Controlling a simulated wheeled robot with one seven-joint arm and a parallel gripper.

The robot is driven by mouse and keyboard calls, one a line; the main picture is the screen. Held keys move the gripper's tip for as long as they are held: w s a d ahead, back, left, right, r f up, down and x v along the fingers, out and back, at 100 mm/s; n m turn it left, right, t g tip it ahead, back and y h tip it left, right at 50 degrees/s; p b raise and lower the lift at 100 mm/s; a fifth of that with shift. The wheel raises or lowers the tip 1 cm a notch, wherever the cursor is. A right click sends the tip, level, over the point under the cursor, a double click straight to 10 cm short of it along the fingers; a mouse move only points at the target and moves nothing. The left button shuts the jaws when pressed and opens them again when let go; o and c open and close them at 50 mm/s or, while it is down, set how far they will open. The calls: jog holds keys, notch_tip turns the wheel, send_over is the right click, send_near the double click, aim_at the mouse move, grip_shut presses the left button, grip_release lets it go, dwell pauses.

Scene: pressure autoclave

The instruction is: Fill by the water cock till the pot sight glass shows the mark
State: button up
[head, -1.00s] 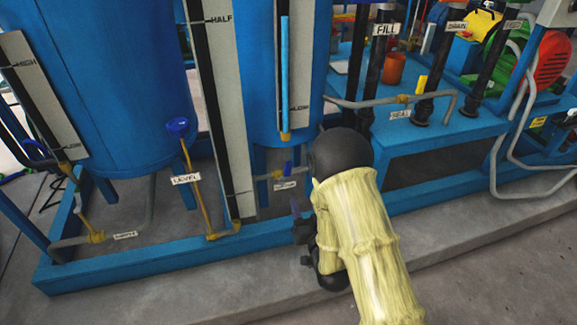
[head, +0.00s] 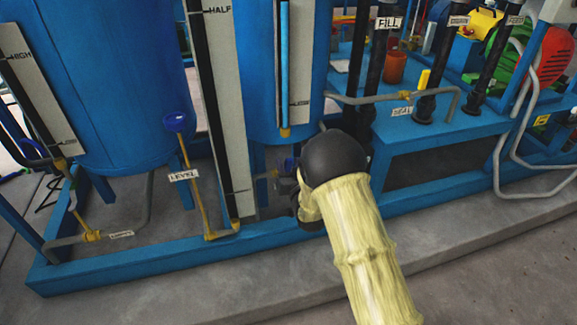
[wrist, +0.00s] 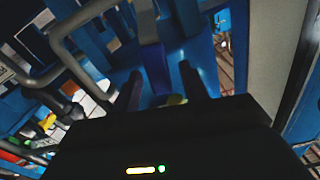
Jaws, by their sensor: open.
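My gripper (head: 290,186) is low at the front of the blue frame, by a small blue-handled cock (head: 289,163) whose label is hidden now. In the wrist view my gripper (wrist: 162,90) has its dark fingers apart, with a blue handle (wrist: 152,62) ahead between them; contact cannot be told. A sight glass (head: 284,70) with a light blue column stands on the right tank, its LOW mark near the bottom. A tall dark gauge (head: 204,85) marked HALF stands left of it. Another gauge (head: 42,105), marked HIGH, is at far left.
Black pipes, one labelled FILL (head: 388,23), rise from a blue bench (head: 440,140) at right. A grey pipe (head: 365,100) crosses before them. The concrete floor in front is clear.

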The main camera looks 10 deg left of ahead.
jog(key=shift+w+a, duration=0.2)
jog(key=shift+w, duration=0.25)
grip_shut()
